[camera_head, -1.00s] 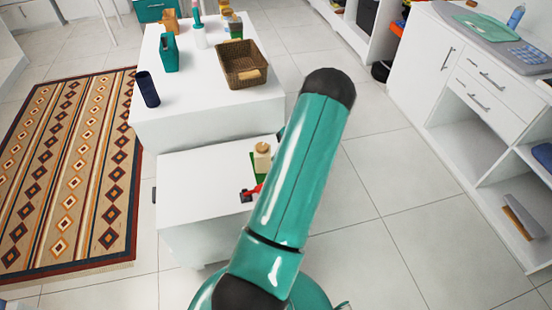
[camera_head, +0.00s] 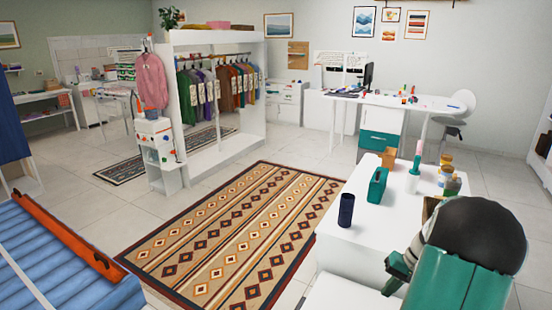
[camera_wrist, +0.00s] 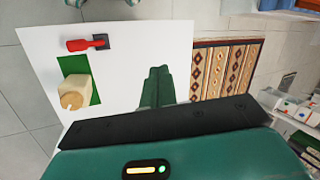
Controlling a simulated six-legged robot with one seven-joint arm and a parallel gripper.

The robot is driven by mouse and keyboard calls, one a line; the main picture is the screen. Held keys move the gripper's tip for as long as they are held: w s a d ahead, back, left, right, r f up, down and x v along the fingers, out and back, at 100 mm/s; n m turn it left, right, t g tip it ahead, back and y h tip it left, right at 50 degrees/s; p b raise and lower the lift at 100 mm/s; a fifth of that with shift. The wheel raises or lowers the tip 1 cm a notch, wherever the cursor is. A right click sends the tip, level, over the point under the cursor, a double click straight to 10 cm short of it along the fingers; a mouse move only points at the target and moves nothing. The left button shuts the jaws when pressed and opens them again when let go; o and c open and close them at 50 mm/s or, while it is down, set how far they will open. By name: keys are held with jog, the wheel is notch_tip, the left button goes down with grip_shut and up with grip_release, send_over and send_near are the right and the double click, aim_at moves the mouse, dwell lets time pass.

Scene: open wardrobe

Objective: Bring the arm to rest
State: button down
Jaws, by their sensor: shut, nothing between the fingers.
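My gripper (camera_wrist: 159,74) shows in the wrist view as two dark green fingers side by side, shut and empty, above a white surface. In the head view my teal arm fills the lower right corner, with its rounded black joint on top. A dark green part that looks like my gripper (camera_head: 398,268) shows left of the joint, near the white table's edge. I cannot make out its fingertips there.
In the wrist view, a red-handled tool (camera_wrist: 86,44) and a pale wooden block (camera_wrist: 74,92) on a green sheet (camera_wrist: 72,66) lie on the white surface (camera_wrist: 122,52). In the head view, a white table (camera_head: 352,228) holds a dark cup (camera_head: 346,210). A patterned rug (camera_head: 235,245) covers floor at left.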

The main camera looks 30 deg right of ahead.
jog(key=w+a+r+n+h, duration=0.1)
jog(key=w+a+r+n, duration=0.15)
jog(key=a+r, duration=0.35)
jog(key=w+a+r+n+g+h, duration=0.1)
jog(key=w+a+r, duration=0.25)
jog(key=a, duration=0.55)
jog(key=w+a+r+n+h, duration=0.1)
jog(key=w+a+r, duration=0.2)
jog(key=a+r, duration=0.3)
jog(key=s+a+r+n+t, duration=0.1)
jog(key=s+a, duration=0.1)
jog(key=a, duration=0.5)
jog(key=s+a+r+n+t, duration=0.1)
jog(key=s+a+r+n, duration=0.1)
jog(key=a, duration=0.6)
jog(key=s+a+r+n+t+h, duration=0.1)
jog(key=s+a+n, duration=0.1)
jog(key=a, duration=0.6)
jog(key=shift+s+r+t, duration=0.35)
jog(key=shift+s+t, duration=0.05)
jog(key=shift+s, duration=0.5)
